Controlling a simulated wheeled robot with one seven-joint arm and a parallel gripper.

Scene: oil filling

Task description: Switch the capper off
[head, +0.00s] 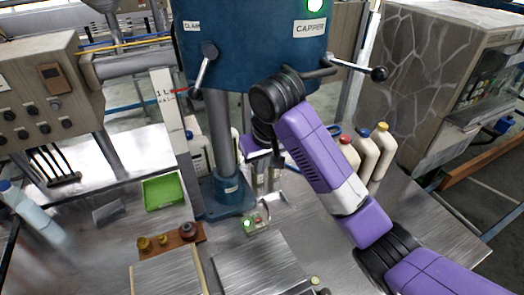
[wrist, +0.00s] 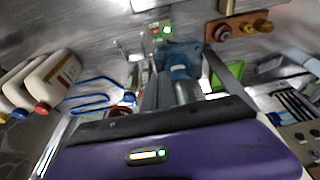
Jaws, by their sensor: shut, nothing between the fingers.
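The blue capper (head: 255,40) stands on a grey column, with a lit green lamp (head: 315,5) on its head. A small control box (head: 257,225) with a glowing green button and a red button sits on the metal table in front of the column's blue base (head: 222,197). The box's green light also shows at the top of the wrist view (wrist: 167,30). My gripper (head: 266,186) is shut and empty, pointing down beside the column, above and behind the box. My arm hides part of the table to the right.
A green tray (head: 163,192) and a brown cap holder (head: 175,238) lie left of the box. White bottles (head: 372,155) with coloured caps stand to the right. The capper's lever (head: 345,68) juts right near my wrist. A metal plate (head: 262,265) lies in front.

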